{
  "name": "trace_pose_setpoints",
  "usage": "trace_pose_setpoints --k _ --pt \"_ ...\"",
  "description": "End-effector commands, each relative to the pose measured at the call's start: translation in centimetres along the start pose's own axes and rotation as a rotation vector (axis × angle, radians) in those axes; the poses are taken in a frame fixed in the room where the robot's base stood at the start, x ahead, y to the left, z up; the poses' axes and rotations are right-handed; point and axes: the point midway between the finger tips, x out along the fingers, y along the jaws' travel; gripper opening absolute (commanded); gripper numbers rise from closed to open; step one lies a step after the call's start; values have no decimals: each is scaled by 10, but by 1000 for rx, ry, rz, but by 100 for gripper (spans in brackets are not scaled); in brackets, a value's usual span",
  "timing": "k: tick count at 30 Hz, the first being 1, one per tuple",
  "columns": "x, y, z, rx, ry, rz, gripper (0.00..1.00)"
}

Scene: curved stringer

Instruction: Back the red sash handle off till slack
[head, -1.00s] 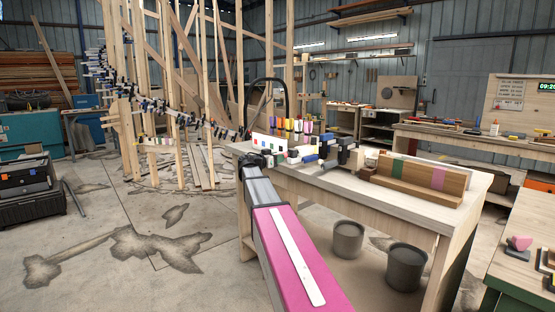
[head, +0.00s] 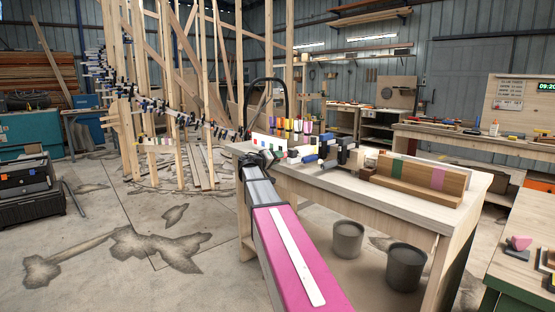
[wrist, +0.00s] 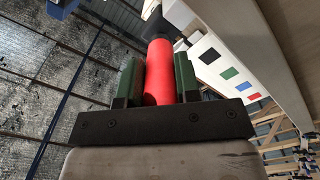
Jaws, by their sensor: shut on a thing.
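The red sash handle (wrist: 160,72) is a smooth red cylinder in the wrist view, running up from my palm to a black collar and dark clamp part. My gripper (wrist: 157,76) is shut on it, with one green-padded finger on each side. In the head view my gripper (head: 268,157) is at the near left end of the workbench, small and partly hidden by my own wrist. The handle cannot be made out clearly there. Whether its screw is loose or tight cannot be told.
A white panel with coloured squares (wrist: 228,72) stands close right of the handle. The workbench (head: 345,183) carries dark clamps (head: 346,151), a wooden block with coloured stripes (head: 418,178) and several coloured handles. Grey buckets (head: 405,267) stand beneath.

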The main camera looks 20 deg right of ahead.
Motion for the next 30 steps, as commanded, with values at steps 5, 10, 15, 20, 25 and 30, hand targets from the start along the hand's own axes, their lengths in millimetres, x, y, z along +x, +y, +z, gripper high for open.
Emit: trace_pose_setpoints --k 5,10,15,20,25,30 --pt "0 1 0 -168 -1 0 7" --pt "0 1 0 -330 -1 0 7" --pt "0 2 0 -491 -1 -1 7" --pt "-1 2 -1 -643 0 -1 7" --pt "-1 2 -1 -805 0 -1 7" --pt "-1 3 -1 -966 0 -1 7"
